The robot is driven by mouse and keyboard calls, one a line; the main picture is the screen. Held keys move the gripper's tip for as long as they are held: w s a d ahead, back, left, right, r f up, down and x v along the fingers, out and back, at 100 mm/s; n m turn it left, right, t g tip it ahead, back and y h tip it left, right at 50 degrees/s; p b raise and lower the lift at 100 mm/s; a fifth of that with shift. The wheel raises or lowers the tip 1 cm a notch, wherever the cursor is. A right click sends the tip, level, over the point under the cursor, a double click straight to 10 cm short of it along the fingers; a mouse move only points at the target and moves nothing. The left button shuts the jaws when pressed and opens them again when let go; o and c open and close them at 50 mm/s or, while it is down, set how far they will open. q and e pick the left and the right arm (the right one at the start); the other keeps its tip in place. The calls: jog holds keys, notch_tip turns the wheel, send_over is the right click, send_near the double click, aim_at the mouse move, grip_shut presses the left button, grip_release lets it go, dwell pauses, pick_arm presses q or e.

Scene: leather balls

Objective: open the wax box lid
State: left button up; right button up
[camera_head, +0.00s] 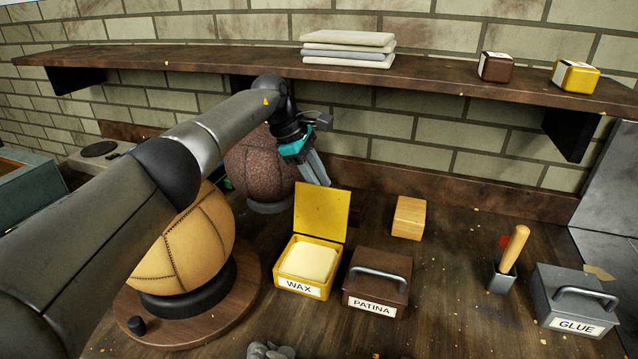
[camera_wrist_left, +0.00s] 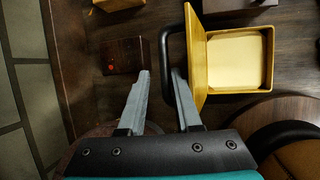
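The yellow wax box (camera_head: 302,288), labelled WAX, stands on the bench with pale wax inside. Its lid (camera_head: 322,212) is swung up on the far side, and the box is open. The lid (camera_wrist_left: 196,55) shows nearly edge-on in the left wrist view, beside the open box (camera_wrist_left: 268,60). My left gripper (camera_head: 318,174) is just behind and above the lid. In the left wrist view, its fingers (camera_wrist_left: 162,78) are apart with nothing held between them. The lid's dark handle (camera_wrist_left: 166,50) lies close to the right finger; contact cannot be told. My right gripper is not in view.
The brown patina box (camera_head: 376,280) stands right of the wax box. A wooden block (camera_head: 409,218) is behind it. Leather balls (camera_head: 185,245) stand left under my left arm. A shelf (camera_head: 220,60) runs above. The glue box (camera_head: 575,300) is far right.

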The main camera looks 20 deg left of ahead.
pick_arm(q)
jog(key=shift+o, duration=1.3)
jog(key=shift+r, duration=0.1)
jog(key=p+v, duration=0.2)
jog(key=v, duration=1.3)
jog(key=shift+r, duration=0.1)
